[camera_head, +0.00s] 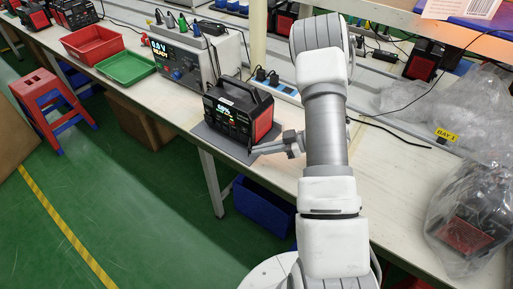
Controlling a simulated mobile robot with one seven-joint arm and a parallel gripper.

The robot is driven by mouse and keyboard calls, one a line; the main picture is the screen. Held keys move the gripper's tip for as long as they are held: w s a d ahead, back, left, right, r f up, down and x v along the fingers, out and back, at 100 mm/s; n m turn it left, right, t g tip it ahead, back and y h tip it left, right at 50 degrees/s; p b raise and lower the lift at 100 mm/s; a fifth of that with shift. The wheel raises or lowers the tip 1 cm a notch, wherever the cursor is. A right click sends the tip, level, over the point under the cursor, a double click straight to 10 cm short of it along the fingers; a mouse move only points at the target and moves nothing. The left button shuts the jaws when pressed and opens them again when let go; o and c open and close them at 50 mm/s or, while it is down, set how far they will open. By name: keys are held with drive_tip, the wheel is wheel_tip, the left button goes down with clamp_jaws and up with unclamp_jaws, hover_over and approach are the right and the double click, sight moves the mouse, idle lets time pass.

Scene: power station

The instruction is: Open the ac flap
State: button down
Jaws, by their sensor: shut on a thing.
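A black portable power station (227,118) with red side panels, a top handle and a lit display stands upright on a grey mat (207,138) on the bench. Its front faces the bench's near edge. My gripper (256,149) is at the lower right corner of that front, with its fingers pointing left. The fingers are closed at the small ac flap there. The flap itself is too small and too covered by the fingers to make out, and I cannot tell how far it is turned.
A grey test instrument (185,62) with a lit display stands left of the power station. A socket strip (285,88) lies behind it. Red (91,43) and green (126,67) trays are farther left. A plastic-wrapped unit (470,220) sits at right. The bench's near edge is close below my gripper.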

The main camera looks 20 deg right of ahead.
drive_tip(key=shift+w+d+n+g+y+p, duration=0.2)
drive_tip(key=shift+d+n+g+y, duration=0.1)
drive_tip(key=shift+n+g, duration=0.45)
drive_tip(key=shift+w+d+n+g+y+p, duration=0.15)
drive_tip(key=shift+d+n+g+y, duration=0.15)
drive_tip(key=shift+n+g, duration=0.45)
drive_tip(key=shift+w+d+n+g+y+p, duration=0.2)
drive_tip(key=shift+d+n+g, duration=0.1)
drive_tip(key=shift+n+g, duration=0.4)
drive_tip(key=shift+r, duration=0.1)
drive_tip(key=c, duration=1)
unclamp_jaws()
drive_tip(key=shift+d, duration=0.1)
drive_tip(key=v, duration=1.7)
drive_tip(key=shift+w+d+r, duration=0.1)
drive_tip(key=shift+w+d, duration=0.05)
drive_tip(key=shift+w, duration=0.1)
